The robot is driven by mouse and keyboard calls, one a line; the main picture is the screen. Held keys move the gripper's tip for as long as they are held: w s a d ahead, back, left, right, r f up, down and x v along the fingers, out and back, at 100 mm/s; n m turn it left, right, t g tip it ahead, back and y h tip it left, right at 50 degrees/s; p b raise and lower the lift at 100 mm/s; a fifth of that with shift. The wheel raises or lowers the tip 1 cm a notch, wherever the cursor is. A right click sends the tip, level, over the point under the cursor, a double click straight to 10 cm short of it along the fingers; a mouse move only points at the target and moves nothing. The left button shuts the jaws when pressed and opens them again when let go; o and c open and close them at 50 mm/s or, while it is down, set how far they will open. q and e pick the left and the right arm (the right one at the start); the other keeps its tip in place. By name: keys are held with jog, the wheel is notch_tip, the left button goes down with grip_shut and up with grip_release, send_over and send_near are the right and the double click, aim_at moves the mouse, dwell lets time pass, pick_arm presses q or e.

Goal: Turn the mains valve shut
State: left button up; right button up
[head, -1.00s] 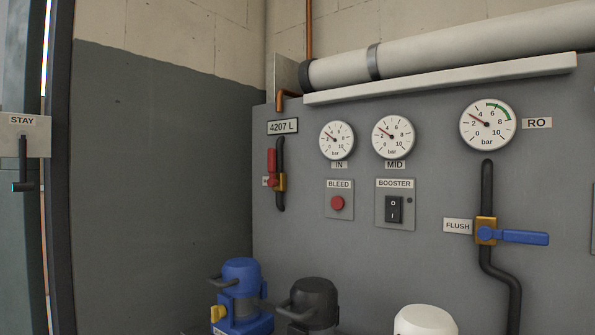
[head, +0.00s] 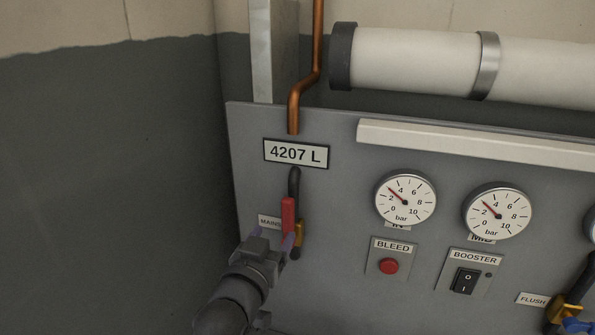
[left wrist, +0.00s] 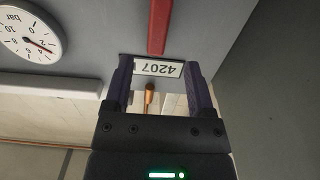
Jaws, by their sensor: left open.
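The mains valve has a red lever (head: 288,214) standing upright, in line with its black pipe (head: 294,181), and a brass body (head: 299,232). A partly covered MAINS label (head: 268,221) is left of it. My left gripper (head: 272,239) is open just in front of the valve, its fingertips low by the lever and overlapping part of the valve in the head view. In the left wrist view, which is upside down, the red lever (left wrist: 159,28) lies ahead of my open left gripper (left wrist: 160,80), between the lines of its fingers. I see no contact. My right gripper is out of view.
A 4207 L counter (head: 296,153) and a copper pipe (head: 294,108) are above the valve. The BLEED button (head: 388,266), BOOSTER switch (head: 466,281) and gauges (head: 405,199) are to the right. The wall left of the panel is bare.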

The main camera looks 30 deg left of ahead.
aim_at(286, 211)
pick_arm(q)
jog(key=x, duration=0.3)
jog(key=r+x, duration=0.1)
jog(key=x, duration=0.5)
jog(key=shift+w+r, duration=0.15)
jog(key=shift+w, duration=0.25)
grip_shut()
dwell(0.9)
